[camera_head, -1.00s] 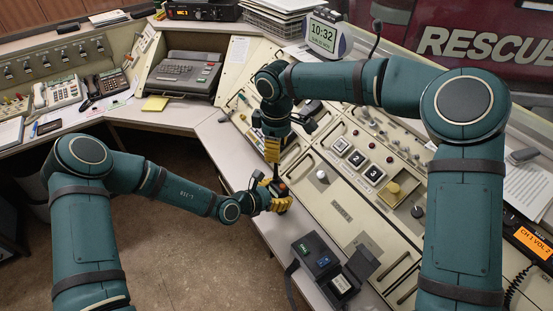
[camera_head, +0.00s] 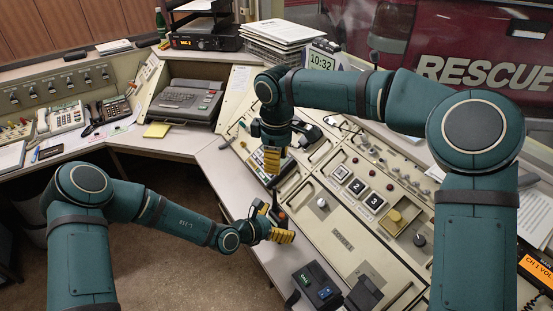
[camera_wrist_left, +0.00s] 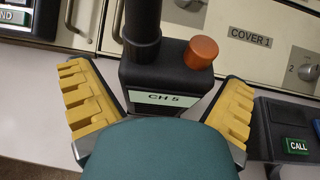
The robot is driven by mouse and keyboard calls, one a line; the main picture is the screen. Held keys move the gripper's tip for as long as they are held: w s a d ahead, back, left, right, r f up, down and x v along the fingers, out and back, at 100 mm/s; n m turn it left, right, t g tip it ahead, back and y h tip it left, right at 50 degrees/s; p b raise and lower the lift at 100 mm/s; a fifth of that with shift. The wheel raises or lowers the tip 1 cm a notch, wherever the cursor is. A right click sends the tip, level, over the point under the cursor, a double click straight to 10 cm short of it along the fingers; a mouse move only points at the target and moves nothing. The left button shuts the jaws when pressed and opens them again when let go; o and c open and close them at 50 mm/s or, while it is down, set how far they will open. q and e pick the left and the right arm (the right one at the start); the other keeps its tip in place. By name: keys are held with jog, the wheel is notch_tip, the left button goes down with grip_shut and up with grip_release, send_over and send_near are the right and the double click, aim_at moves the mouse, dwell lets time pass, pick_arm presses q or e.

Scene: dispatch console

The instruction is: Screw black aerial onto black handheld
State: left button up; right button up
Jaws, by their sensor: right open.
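The black handheld (camera_wrist_left: 165,85) with a "CH 5" label and an orange knob (camera_wrist_left: 201,53) stands in the left wrist view. The black aerial (camera_wrist_left: 143,25) stands upright on its top; whether its thread is fully tight I cannot tell. In the head view the handheld (camera_head: 276,217) is small and partly hidden at the desk edge. My left gripper (camera_head: 271,221) has its yellow fingers spread on either side of the handheld, which stands between them. My right gripper (camera_head: 272,160) is open, pointing down above the aerial (camera_head: 275,195).
The sloped console panel (camera_head: 335,215) with knobs and number tiles lies behind and to the right. A grey typewriter-like machine (camera_head: 184,102) and phones (camera_head: 67,118) stand on the left desk. Open floor lies at lower left.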

pick_arm(q)
jog(key=v, duration=1.2)
jog(key=shift+a+r, duration=0.1)
pick_arm(e)
jog(key=shift+a, duration=0.1)
